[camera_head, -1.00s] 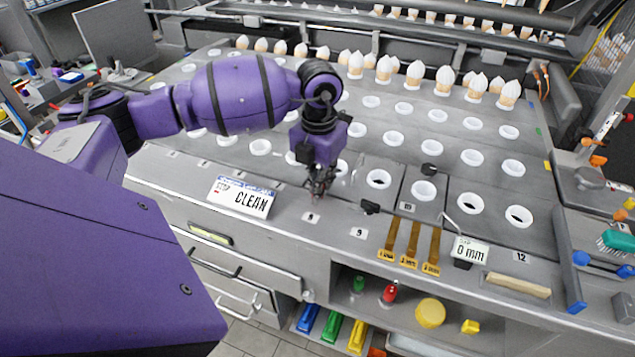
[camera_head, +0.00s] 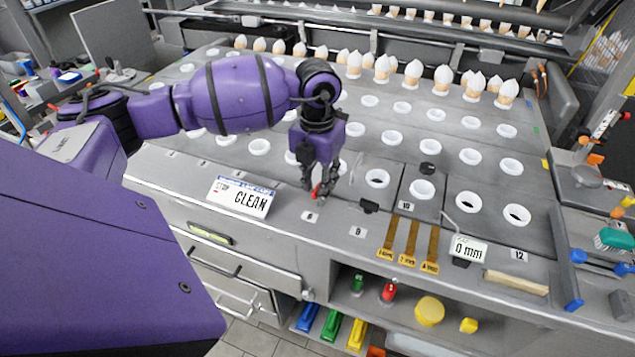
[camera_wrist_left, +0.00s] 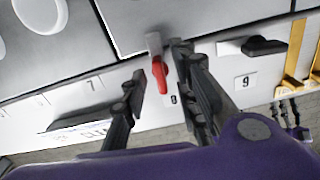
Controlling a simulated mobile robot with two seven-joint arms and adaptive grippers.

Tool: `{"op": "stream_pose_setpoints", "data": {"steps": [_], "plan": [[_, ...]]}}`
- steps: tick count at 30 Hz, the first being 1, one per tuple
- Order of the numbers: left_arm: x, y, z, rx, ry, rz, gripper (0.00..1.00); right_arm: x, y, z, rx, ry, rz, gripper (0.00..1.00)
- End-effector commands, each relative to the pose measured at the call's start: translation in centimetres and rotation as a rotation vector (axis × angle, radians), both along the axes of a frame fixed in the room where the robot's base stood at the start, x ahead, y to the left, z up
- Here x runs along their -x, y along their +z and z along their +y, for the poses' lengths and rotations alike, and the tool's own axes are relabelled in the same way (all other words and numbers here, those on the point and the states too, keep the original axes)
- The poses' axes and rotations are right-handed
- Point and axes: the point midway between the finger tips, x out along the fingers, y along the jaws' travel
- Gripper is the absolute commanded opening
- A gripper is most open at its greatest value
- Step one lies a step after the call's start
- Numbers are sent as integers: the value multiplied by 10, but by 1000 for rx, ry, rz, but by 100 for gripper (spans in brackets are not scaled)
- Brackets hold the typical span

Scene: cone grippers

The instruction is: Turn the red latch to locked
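The red latch (camera_head: 317,191) is a small red handle at the front edge of the grey work surface, above the number 8 label. In the left wrist view the red latch (camera_wrist_left: 161,75) hangs from a grey mount. My left gripper (camera_head: 320,187) points down at it, with one finger on each side. In the left wrist view my left gripper (camera_wrist_left: 160,76) is open around the latch. A gap shows at the left finger; the right finger is very close, and I cannot tell whether it touches. My right gripper is not in view.
A black latch (camera_head: 369,206) sits to the right, above label 9. Brass strips (camera_head: 408,243) hang at the front edge. White cups fill the surface behind.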

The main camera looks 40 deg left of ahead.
Motion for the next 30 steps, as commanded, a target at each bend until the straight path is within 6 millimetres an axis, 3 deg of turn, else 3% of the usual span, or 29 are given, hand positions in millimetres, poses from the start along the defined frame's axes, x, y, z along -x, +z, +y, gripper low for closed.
{"op": "stream_pose_setpoints", "data": {"steps": [8, 21, 30], "plan": [[0, 8, 0, 0, -1, -1, 27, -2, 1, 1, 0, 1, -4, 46], [-1, 94, 0, -1, -1, -4, 27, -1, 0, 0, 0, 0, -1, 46], [0, 120, 0, 0, 0, 1, 27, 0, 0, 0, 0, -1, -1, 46]]}}
